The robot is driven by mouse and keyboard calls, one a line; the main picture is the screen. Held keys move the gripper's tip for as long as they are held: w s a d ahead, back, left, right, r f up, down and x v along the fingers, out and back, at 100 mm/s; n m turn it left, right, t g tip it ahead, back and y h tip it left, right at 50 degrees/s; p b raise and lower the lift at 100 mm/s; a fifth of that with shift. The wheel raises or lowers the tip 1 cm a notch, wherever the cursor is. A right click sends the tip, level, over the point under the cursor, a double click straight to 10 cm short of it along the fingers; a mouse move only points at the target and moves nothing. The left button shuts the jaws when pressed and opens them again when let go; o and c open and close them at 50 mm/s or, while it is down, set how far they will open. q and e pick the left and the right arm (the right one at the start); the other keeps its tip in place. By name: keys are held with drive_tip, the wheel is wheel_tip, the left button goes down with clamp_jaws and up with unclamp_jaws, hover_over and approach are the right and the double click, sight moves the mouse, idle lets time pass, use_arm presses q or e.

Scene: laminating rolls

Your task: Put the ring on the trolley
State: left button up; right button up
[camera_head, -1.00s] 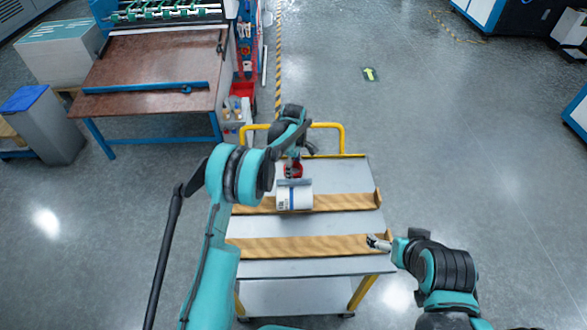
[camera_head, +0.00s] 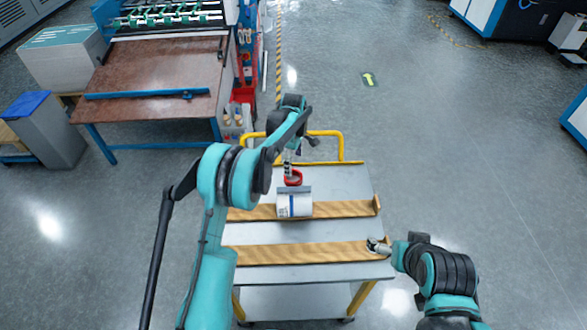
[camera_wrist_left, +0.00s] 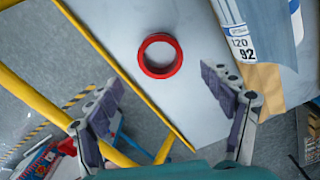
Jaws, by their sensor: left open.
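The red ring (camera_head: 293,179) lies flat on the grey top of the trolley (camera_head: 345,182), behind the white roll. The left wrist view shows the ring (camera_wrist_left: 160,55) whole and clear of both fingers, near the trolley's yellow edge. My left gripper (camera_wrist_left: 172,115) is open and empty, apart from the ring. In the head view my left gripper (camera_head: 290,160) is above the far part of the trolley, just beyond the ring. My right gripper (camera_head: 376,246) is at the trolley's right side by the near wooden strip; its finger state is too small to tell.
A white roll (camera_head: 294,205) lies on the far wooden strip (camera_head: 340,208), just in front of the ring. A yellow handle (camera_head: 343,145) rises at the trolley's far end. A machine with a brown table (camera_head: 150,75) stands at the back left. Floor to the right is open.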

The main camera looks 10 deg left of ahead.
use_arm(q)
drive_tip(key=s+a+r+m+t, duration=0.2)
drive_tip(key=s+r+m, duration=0.35)
drive_tip(key=r, duration=0.95)
drive_tip(key=s+a+r+m+t, duration=0.25)
drive_tip(key=s+r, duration=0.25)
drive_tip(key=s, duration=0.7)
drive_tip(key=s+a+f+m+t, duration=0.1)
drive_tip(key=s+m, duration=0.6)
drive_tip(key=s, duration=1.1)
wheel_tip(320, 180, down, 2)
drive_tip(key=shift+a+f+m+t+p, duration=0.2)
drive_tip(key=shift+m+t+p, duration=0.2)
drive_tip(key=shift+t, duration=0.45)
drive_tip(key=shift+f+b, duration=0.75)
